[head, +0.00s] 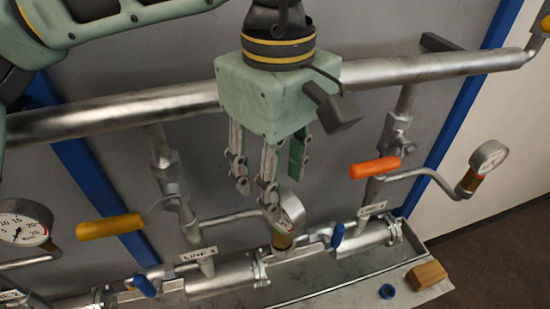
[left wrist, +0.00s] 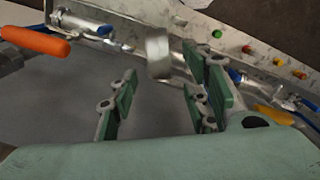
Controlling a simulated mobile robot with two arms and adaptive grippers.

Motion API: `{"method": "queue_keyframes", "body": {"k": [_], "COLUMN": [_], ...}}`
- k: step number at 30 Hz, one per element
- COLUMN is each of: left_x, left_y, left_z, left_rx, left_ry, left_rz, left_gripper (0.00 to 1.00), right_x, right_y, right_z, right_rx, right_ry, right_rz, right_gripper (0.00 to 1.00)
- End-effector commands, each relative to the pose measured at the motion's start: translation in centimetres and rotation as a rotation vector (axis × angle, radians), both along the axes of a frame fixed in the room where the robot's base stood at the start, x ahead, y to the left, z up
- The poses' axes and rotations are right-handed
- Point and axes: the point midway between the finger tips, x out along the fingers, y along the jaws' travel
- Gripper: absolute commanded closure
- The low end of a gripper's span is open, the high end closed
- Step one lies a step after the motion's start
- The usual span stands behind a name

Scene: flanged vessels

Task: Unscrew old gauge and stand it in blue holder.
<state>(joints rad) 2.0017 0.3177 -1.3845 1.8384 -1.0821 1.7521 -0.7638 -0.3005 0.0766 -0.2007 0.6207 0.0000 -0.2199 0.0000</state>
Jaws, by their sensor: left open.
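My left gripper (head: 268,188) is open and empty, its fingers pointing down, just above and beside the middle gauge (head: 290,212). In the left wrist view a pale round gauge (left wrist: 158,54) shows beyond the gap between the open fingers (left wrist: 160,98), apart from them. Another gauge (head: 22,222) is at the far left, and one more (head: 488,158) is at the right on a bent pipe. Which gauge is the old one I cannot tell. A small blue ring-shaped holder (head: 387,291) stands on the grey ledge and looks empty. My right gripper is out of view.
An orange handle (head: 375,168) and a yellow handle (head: 110,227) stick out from the valves. A thick pipe (head: 410,69) crosses behind my gripper. A wooden block (head: 426,275) lies on the ledge (head: 350,296) right of the holder. Coloured buttons (left wrist: 247,48) show in the left wrist view.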

Motion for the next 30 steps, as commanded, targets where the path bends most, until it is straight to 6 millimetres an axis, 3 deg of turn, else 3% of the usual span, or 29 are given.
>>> {"method": "queue_keyframes", "body": {"k": [13,24,30], "left_x": [0.0,0.0,0.0], "left_y": [0.1,0.0,0.0], "left_z": [-5.9,-6.6,-6.6], "left_rx": [0.001,0.001,0.001], "left_ry": [0.000,-0.001,-0.001], "left_rz": [-0.003,-0.003,-0.003], "left_gripper": [0.56,0.56,0.74], "right_x": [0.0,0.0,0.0], "right_y": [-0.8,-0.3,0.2], "right_z": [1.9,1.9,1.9], "right_rx": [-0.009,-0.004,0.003], "right_ry": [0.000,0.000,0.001], "right_rz": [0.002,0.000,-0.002], "right_gripper": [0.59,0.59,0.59]}}
